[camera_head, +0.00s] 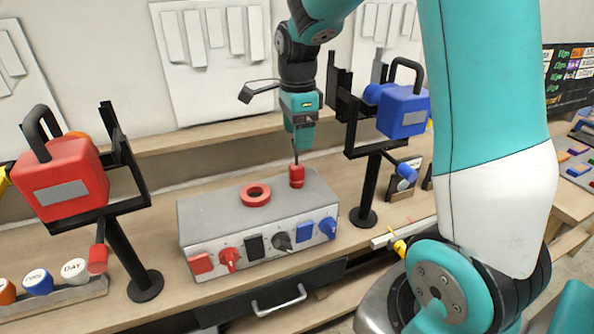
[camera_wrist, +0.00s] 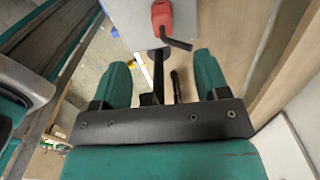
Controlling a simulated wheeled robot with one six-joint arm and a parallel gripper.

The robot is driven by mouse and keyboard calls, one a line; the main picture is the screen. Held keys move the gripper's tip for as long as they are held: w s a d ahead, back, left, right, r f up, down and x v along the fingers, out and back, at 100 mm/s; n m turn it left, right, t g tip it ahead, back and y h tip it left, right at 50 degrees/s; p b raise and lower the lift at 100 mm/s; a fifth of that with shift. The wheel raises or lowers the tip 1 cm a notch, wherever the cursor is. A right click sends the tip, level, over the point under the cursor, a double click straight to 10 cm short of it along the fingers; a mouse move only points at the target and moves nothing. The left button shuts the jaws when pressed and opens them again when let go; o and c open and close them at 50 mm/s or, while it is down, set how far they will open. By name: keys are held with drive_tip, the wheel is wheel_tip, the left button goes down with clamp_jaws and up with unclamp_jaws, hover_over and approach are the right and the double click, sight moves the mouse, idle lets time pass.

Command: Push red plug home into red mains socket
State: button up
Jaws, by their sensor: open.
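A red plug (camera_head: 296,177) stands upright on top of the grey box (camera_head: 215,215), near its back right. A thin dark cable or rod rises from it towards my gripper (camera_head: 299,147), whose fingers are just above it. In the wrist view, a red piece with a bent black rod (camera_wrist: 162,15), seemingly the plug, shows at the top, beyond the fingers. My gripper (camera_wrist: 160,66) is open there, with nothing clearly held between its teal fingers. A red ring (camera_head: 255,194) with a dark opening, possibly the red socket, lies on the box top, left of the plug.
The box front carries red, black, grey and blue fittings (camera_head: 282,241). Black stands hold a red padlock-shaped block (camera_head: 64,178) at left and a blue one (camera_head: 402,110) at right, close to my arm. A drawer handle (camera_head: 279,300) juts out below.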

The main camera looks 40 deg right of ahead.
sight(297, 165)
wheel_tip(297, 165, down, 7)
drive_tip(key=shift+r+p, duration=0.15)
drive_tip(key=shift+p, duration=0.45)
drive_tip(key=shift+w+f+p, duration=0.15)
drive_tip(key=shift+f+p, duration=0.95)
drive_tip(key=shift+f, duration=1.6)
drive_tip(key=c, duration=1)
drive_tip(key=shift+r, duration=0.1)
wheel_tip(297, 165, up, 19)
drive_tip(key=b, duration=0.3)
drive_tip(key=shift+n, duration=0.4)
drive_tip(key=shift+w+a+f+p, duration=0.35)
drive_tip(key=shift+a+f+p, duration=1.4)
drive_tip(key=shift+p, duration=0.15)
drive_tip(key=shift+w+a+f+p, duration=0.3)
drive_tip(key=shift+a+f+p, duration=1.4)
drive_tip(key=shift+p, duration=0.15)
drive_tip(key=shift+w+a+f+p, duration=0.35)
drive_tip(key=shift+a+f+p, duration=1.4)
drive_tip(key=shift+p, duration=0.15)
